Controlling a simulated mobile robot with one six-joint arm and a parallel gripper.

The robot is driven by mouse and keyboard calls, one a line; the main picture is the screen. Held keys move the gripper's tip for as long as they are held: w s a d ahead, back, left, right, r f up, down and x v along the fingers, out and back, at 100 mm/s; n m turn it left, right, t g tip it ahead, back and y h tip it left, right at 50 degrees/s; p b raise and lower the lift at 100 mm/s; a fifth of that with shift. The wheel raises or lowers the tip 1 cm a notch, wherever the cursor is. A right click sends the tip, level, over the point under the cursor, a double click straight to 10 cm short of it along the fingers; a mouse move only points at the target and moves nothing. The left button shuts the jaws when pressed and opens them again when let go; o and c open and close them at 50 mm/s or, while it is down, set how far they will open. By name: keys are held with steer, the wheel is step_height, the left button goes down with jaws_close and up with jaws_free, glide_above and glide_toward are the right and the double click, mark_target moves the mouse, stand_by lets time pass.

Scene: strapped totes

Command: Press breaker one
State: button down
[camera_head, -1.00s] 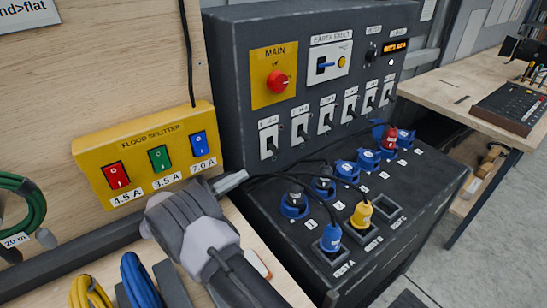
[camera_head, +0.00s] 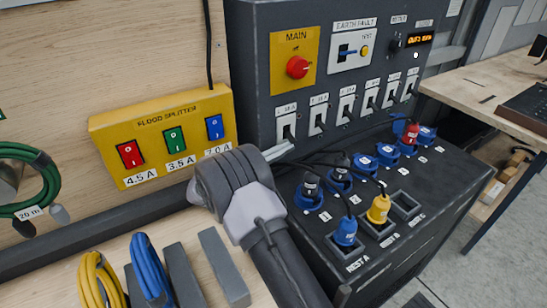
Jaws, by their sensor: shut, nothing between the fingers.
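A dark grey power cabinet carries a row of several white breakers with dark toggles below the red main switch. Breaker one (camera_head: 286,127) is taken as the leftmost one; its small label above is hard to read. My gripper (camera_head: 279,151) is shut and empty, its light grey tip just below breaker one in the picture. I cannot tell whether it touches the cabinet. My grey wrist hides part of the cabinet's lower left.
Blue, red and yellow plugs and sockets with black cables (camera_head: 322,160) cover the sloping shelf right of my gripper. The yellow flood splitter box (camera_head: 165,135) is on the wooden wall at left. Coiled blue (camera_head: 146,268) and yellow cables lie in front. A workbench stands at right.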

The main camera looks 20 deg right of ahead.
steer(key=shift+s+d+r+n+t+p, duration=0.1)
steer(key=shift+s+r+n+t+p, duration=0.2)
steer(key=shift+n+p, duration=0.85)
steer(key=p, duration=0.2)
steer(key=shift+r+n+p, duration=0.25)
steer(key=shift+r+p, duration=0.05)
steer(key=n+p, duration=0.1)
steer(key=n+t+p, duration=0.1)
steer(key=p, duration=0.1)
steer(key=r+n+p, duration=0.1)
steer(key=shift+s+n+t, duration=0.35)
steer(key=shift+n+t, duration=0.05)
steer(key=shift+f, duration=0.3)
steer(key=p+v, duration=0.1)
steer(key=v, duration=0.6)
steer(key=shift+s, duration=0.1)
